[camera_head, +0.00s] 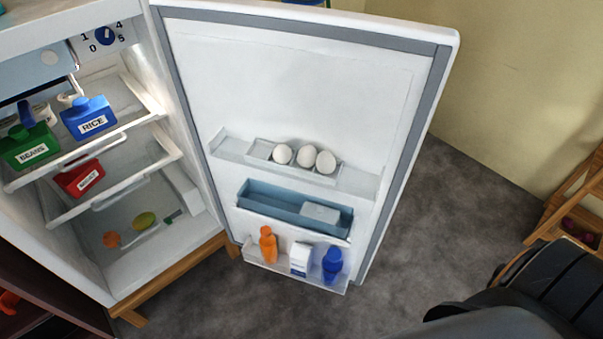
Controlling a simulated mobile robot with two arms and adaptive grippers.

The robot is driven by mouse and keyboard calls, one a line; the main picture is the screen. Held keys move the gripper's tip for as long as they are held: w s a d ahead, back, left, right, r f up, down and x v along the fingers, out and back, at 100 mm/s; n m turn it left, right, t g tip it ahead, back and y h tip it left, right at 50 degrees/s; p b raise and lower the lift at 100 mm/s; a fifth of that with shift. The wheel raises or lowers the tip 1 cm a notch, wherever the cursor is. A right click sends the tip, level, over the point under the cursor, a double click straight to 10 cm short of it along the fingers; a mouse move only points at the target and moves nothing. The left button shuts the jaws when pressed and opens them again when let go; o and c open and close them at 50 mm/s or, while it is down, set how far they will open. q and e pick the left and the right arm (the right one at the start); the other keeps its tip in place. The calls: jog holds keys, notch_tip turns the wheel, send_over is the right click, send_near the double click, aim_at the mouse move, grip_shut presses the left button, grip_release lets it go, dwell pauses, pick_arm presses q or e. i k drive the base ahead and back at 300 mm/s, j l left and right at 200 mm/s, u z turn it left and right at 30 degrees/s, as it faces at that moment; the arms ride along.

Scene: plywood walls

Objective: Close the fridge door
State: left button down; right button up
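The white fridge door (300,90) stands wide open, hinged along its left side. Its inner face shows, with a grey seal around the edge. It carries a shelf with 3 eggs (305,157), a blue bin (290,209) and a lower rack with an orange bottle (268,244), a white carton (300,259) and a blue bottle (332,265). One of my dark arm parts shows at the bottom right, apart from the door. Neither gripper's fingers are in view.
Inside the fridge are a green beans box (30,145), a blue rice box (88,118) and a red box (79,178). The fridge stands on a wooden base (170,277). Grey floor (440,220) is clear right of the door. A wooden rack (575,205) stands at the far right.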

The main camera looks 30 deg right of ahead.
aim_at(364, 89)
jog(key=k+u, duration=0.2)
jog(key=k, duration=0.4)
jog(key=k+j+u, duration=0.15)
jog(key=k, duration=0.4)
jog(key=l+u, duration=0.15)
jog(key=u, duration=0.25)
jog(key=i+l+u, duration=0.1)
jog(key=u, duration=0.35)
jog(key=l+u, duration=0.25)
jog(key=u, duration=0.15)
jog(key=l+u, duration=0.2)
jog(key=u, duration=0.2)
jog(key=k+l, duration=0.1)
jog(key=l, duration=0.4)
jog(key=k+l, duration=0.1)
jog(key=l, duration=0.4)
jog(key=k+l, duration=0.1)
jog(key=l, duration=0.45)
jog(key=k+l, duration=0.1)
jog(key=l, duration=0.4)
jog(key=k+l, duration=0.1)
jog(key=l, duration=0.4)
jog(key=k+l, duration=0.1)
jog(key=l, duration=0.4)
jog(key=k+l, duration=0.1)
jog(key=l, duration=0.45)
jog(key=k+l, duration=0.1)
jog(key=l, duration=0.4)
